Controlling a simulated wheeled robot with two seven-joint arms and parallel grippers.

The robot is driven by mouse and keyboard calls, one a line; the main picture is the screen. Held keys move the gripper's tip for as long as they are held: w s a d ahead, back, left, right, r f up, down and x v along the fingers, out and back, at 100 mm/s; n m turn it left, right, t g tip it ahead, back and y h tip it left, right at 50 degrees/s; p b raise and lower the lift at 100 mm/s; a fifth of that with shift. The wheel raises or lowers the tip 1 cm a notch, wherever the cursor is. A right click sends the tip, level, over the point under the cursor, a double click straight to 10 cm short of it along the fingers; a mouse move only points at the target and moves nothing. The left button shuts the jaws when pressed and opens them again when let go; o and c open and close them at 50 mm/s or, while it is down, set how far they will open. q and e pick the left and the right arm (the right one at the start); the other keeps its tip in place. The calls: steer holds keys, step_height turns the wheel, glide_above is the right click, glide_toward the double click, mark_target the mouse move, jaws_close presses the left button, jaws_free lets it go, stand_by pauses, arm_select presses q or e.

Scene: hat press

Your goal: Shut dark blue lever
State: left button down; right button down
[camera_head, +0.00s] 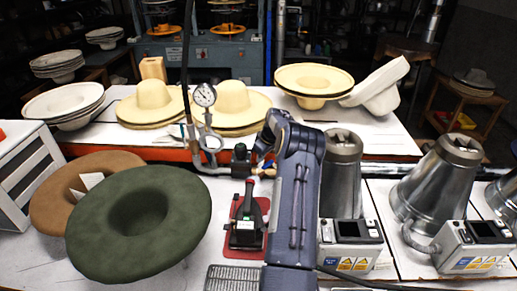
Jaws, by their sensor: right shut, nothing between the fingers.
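A pipe assembly with a round gauge (205,95) stands at the middle of the white table, with a dark valve body (241,154) at its right end. The dark blue lever cannot be told clearly apart; the area right of the valve is small, dark and partly covered by my right arm. My right arm rises from the bottom of the view, and its gripper (264,160) is shut and empty close to the right of the valve. I cannot tell whether it touches anything. My left gripper is not in view.
A green hat (138,222) and a brown hat (52,196) are at the front left. A black device on a red base (247,232) stands just left of my arm. Metal cones (437,180) with control boxes (470,248) stand at right. Cream hats (151,101) line the back table.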

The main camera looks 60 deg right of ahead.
steer(key=shift+s+a, duration=0.15)
steer(key=shift+s, duration=0.65)
steer(key=shift+s+n, duration=0.2)
steer(key=shift+n, duration=0.1)
